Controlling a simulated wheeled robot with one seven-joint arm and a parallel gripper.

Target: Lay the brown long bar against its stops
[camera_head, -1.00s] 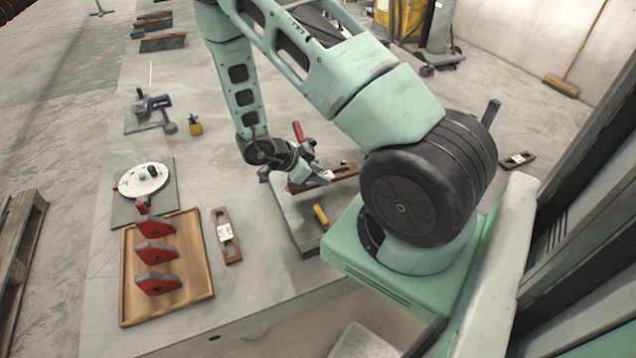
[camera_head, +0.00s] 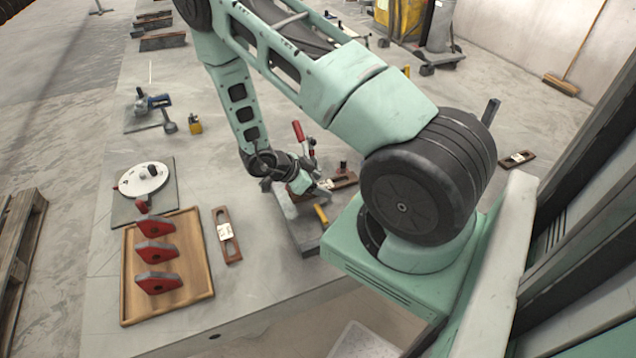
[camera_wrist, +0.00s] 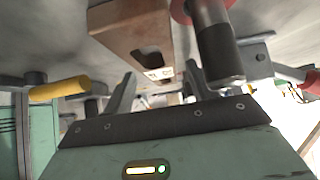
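The brown long bar (camera_head: 345,181), slotted and with a white label, lies on the grey fixture plate (camera_head: 310,238). My gripper (camera_head: 322,188) is low over the plate and covers part of it. In the wrist view the bar (camera_wrist: 135,35) shows above and between my fingertips (camera_wrist: 160,72). The two fingers stand apart, with visible gaps beside the bar's near end. A dark cylinder on a red base (camera_wrist: 215,42) stands right of the bar. Whether the bar touches any stop is hidden by my gripper and the low view.
The fixture carries a red-handled lever (camera_head: 298,131) and a yellow handle (camera_head: 321,214). Another brown bar (camera_head: 226,238) lies on the table to the left. A wooden tray (camera_head: 196,222) holds red parts. A round white disc (camera_head: 143,180) and tools stand further left.

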